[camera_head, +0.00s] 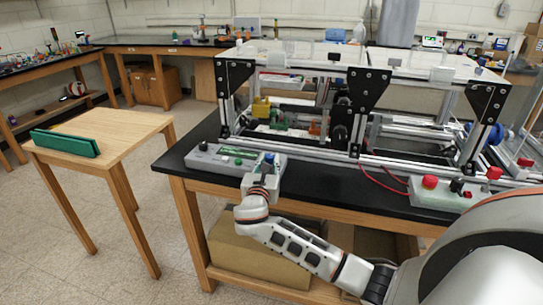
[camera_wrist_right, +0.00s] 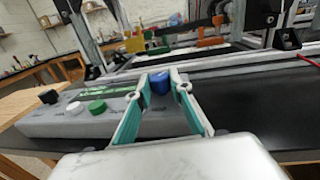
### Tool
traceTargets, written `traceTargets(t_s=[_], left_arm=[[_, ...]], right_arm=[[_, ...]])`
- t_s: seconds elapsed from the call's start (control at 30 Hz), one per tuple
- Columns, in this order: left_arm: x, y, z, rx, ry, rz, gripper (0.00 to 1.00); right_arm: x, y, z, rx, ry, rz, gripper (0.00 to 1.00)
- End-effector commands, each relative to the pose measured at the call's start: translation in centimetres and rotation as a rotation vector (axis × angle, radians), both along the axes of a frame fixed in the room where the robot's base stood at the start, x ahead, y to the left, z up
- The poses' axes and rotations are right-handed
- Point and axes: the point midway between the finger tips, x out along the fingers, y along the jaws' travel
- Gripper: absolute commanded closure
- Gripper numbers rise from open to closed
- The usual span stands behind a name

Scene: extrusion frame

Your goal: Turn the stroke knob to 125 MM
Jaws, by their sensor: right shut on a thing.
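A grey control box (camera_head: 228,162) lies near the front left edge of the black bench. A blue knob (camera_wrist_right: 158,82) stands at its right end, and it also shows in the head view (camera_head: 270,157). My right gripper (camera_head: 267,168) reaches it from the front; its two teal-lined fingers stand on either side of the knob and are shut on it. A black knob (camera_wrist_right: 48,97), a white button (camera_wrist_right: 75,108) and a green button (camera_wrist_right: 97,106) sit to the left on the box. The printed labels and scale are too small to read. My left gripper is out of view.
An aluminium extrusion frame (camera_head: 300,146) with black brackets stands right behind the box. A second box with red buttons (camera_head: 430,182) and red wires are at the right.

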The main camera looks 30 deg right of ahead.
Motion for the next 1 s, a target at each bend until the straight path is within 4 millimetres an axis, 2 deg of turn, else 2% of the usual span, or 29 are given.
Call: traceTargets(t_s=[0.17, 0.5, 1.0], left_arm=[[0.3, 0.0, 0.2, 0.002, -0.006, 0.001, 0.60], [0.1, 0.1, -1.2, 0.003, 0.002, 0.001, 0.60], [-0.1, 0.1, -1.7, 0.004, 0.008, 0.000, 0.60]], right_arm=[[0.3, 0.4, -0.1, 0.004, 0.000, -0.145, 1.00], [0.5, 0.4, -0.1, 0.001, -0.001, -0.326, 1.00], [0.6, 0.3, 0.1, 0.000, -0.003, -0.382, 1.00]])
